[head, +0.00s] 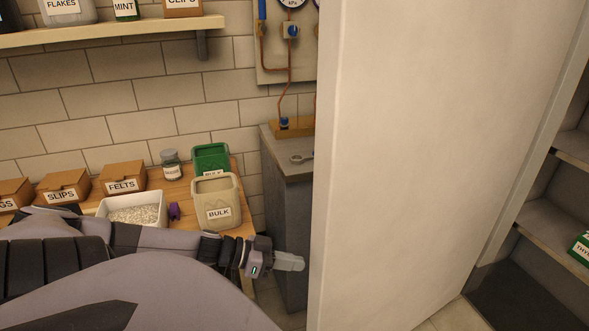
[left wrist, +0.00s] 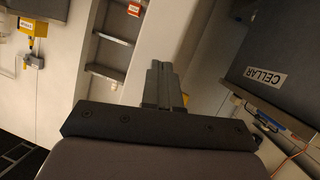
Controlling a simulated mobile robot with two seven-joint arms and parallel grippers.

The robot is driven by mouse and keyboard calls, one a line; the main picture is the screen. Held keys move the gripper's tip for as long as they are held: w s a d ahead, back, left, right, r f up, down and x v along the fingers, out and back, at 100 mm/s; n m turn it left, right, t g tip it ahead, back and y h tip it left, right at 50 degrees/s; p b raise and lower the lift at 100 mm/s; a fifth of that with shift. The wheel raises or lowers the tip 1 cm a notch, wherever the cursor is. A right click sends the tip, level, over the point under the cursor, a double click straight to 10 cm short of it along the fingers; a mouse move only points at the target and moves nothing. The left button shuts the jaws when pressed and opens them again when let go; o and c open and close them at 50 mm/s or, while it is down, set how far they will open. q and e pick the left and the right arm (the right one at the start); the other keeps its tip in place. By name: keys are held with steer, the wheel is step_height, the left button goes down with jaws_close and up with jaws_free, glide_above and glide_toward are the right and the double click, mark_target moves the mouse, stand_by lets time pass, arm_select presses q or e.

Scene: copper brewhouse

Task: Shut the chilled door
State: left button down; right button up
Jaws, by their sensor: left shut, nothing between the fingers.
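The chilled door (head: 430,150) is a tall pale panel standing open across the right half of the head view. Shelves show past its right edge, with a green-labelled box (head: 582,248) on one of them. My left gripper (head: 298,262) is shut and empty, its fingers just left of the door's near lower-left edge; I cannot tell whether they touch it. The closed fingers also show in the left wrist view (left wrist: 162,70), with shelving (left wrist: 110,72) beyond them. My right gripper is not in view.
A wooden bench (head: 180,188) at left holds labelled boxes, a tray of pale grains (head: 135,212), a beige BULK bin (head: 216,203) and a green bin (head: 211,158). A grey cabinet (head: 288,190) stands behind the gripper. A dark CELLAR-labelled panel (left wrist: 285,50) is in the wrist view.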

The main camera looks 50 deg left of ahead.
arm_select(q)
steer(key=w+a+r+g, duration=0.1)
steer(key=a+r+g, duration=0.25)
steer(key=r, duration=0.65)
steer(key=w+a+r+n+g+y, duration=0.15)
steer(key=a+r, duration=0.25)
steer(key=r, duration=0.7)
steer(key=a+r+g, duration=0.3)
steer(key=r, duration=0.7)
steer(key=w+d+f+p, duration=0.1)
steer(key=w+d+f, duration=0.1)
steer(key=d+f, duration=0.5)
steer(key=shift+d+f, duration=0.4)
steer(key=shift+d, duration=0.5)
